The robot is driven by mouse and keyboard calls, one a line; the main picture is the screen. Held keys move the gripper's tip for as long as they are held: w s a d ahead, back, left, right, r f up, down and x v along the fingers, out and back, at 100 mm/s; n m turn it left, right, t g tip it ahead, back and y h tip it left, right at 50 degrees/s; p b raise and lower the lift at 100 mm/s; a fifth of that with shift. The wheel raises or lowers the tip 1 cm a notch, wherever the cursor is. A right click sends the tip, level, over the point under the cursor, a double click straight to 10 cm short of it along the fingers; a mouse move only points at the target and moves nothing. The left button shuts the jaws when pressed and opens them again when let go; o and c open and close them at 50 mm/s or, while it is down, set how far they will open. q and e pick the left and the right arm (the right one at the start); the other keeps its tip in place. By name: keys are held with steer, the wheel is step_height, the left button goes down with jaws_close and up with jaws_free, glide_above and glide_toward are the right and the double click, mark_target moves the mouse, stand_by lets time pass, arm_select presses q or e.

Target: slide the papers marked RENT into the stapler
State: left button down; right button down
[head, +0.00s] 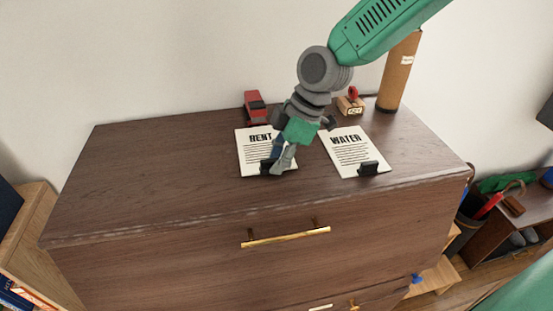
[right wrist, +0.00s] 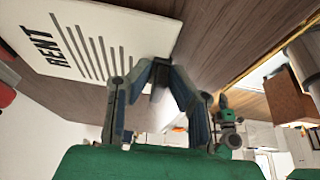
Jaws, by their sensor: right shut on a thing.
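The RENT papers (head: 251,152) lie flat on the dark wooden dresser top, printed side up. They show large at the upper left of the right wrist view (right wrist: 95,40). A black clip (head: 266,166) sits at their near edge. My right gripper (head: 274,168) reaches down over their right side, its fingers closed together on the black clip; the clip shows partly between the fingertips in the right wrist view (right wrist: 160,82). The red and black stapler (head: 255,107) stands just behind the papers' far edge; the exact gap is unclear. My left gripper is not in view.
The WATER papers (head: 352,152) with another black clip (head: 368,168) lie to the right. A wooden stamp with a red knob (head: 350,104) and a tall brown cardboard tube (head: 399,75) stand behind. The dresser top (head: 150,165) is clear on the left.

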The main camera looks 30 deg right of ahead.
steer(key=shift+f, duration=0.2)
stand_by(0.6)
steer(key=c, duration=1.4)
jaws_free()
steer(key=shift+r+p, duration=1.05)
steer(key=shift+r, duration=3)
